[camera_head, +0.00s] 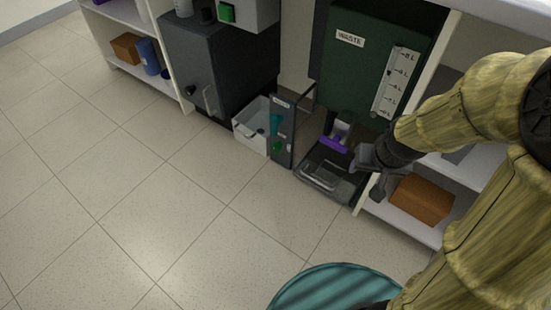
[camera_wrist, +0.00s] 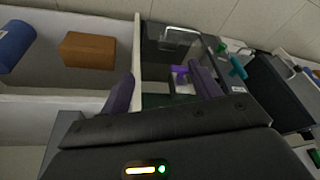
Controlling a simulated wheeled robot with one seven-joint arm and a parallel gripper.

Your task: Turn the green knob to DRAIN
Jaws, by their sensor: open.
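A small green knob (camera_head: 279,147) is low on the narrow dark upright panel (camera_head: 284,112), below a teal handle (camera_head: 275,124). In the wrist view the green knob (camera_wrist: 221,48) and teal handle (camera_wrist: 238,68) show at upper right, beyond my right finger. I cannot read any DRAIN mark or tell the knob's setting. My gripper (camera_head: 369,172) is open in front of the waste unit, to the right of the panel and apart from the knob. In the wrist view nothing is between its fingers' tips (camera_wrist: 163,88); a purple part (camera_wrist: 181,72) lies beyond them.
A dark green WASTE tank (camera_head: 362,62) with a level scale stands above a black tray (camera_head: 328,175). A white bin (camera_head: 252,126) is left of the panel. A shelf with a brown box (camera_head: 421,198) is at right.

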